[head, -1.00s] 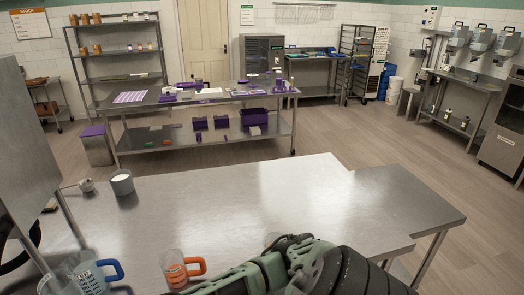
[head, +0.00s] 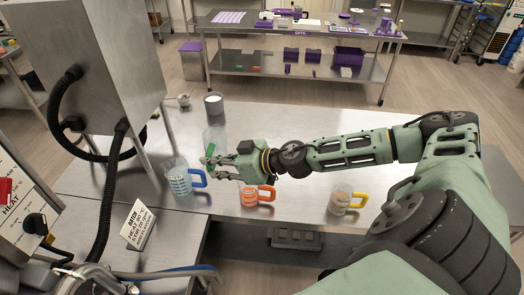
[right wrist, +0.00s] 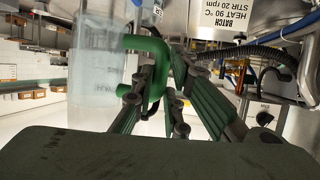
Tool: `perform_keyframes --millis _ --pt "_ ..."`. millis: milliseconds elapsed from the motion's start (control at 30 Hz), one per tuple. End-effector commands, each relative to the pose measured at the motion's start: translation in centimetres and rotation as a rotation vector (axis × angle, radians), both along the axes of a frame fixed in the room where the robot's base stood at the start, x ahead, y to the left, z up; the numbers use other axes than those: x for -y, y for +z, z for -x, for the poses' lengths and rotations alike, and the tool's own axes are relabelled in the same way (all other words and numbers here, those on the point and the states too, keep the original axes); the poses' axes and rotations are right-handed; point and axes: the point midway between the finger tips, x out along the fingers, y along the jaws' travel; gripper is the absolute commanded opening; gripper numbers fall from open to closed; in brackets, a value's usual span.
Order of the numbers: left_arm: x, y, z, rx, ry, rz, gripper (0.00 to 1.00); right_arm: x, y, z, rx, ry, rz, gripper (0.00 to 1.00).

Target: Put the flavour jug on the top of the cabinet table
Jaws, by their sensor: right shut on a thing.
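My right gripper (head: 212,160) reaches in from the right over the steel table (head: 290,130) and is shut on the green handle of a clear jug (head: 216,136). The right wrist view shows the gripper (right wrist: 155,85) at the green handle, with the clear jug body (right wrist: 95,75) beside it. I cannot tell whether the jug's base touches the table. No label on it is readable, and I cannot tell which surface is the cabinet table.
Blue-handled (head: 178,180), orange-handled (head: 249,194) and yellow-handled (head: 340,201) jugs stand near the table's front. A grey cup (head: 214,104) stands behind the held jug. A steel machine (head: 95,65) on legs stands left. Another table (head: 240,62) with purple items is beyond.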

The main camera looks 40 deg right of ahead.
Motion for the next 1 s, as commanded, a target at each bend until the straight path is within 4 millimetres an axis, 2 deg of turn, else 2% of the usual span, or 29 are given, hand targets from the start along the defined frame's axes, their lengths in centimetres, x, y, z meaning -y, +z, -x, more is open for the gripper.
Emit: perform_keyframes --millis 167,500,633,800,1000 --pt "0.0 -0.6 0.3 -0.004 0.000 -0.001 0.40 -0.1 -2.3 0.1 -0.004 -0.001 -0.003 0.00" --pt "0.0 -4.2 0.1 -0.001 -0.001 0.000 0.40 -0.2 -11.5 0.1 -0.002 -0.003 -0.005 0.00" --pt "0.1 -5.1 -0.2 0.003 -0.002 0.000 0.40 -0.1 -13.4 0.0 -0.001 -0.003 -0.004 0.00" --pt "0.1 -5.6 -0.4 0.005 -0.003 0.001 0.40 -0.1 -14.5 0.0 0.002 -0.001 -0.001 0.00" --pt "0.1 -7.3 -0.4 0.006 -0.003 0.002 0.40 -0.1 -17.6 0.0 0.000 -0.004 -0.004 0.00"
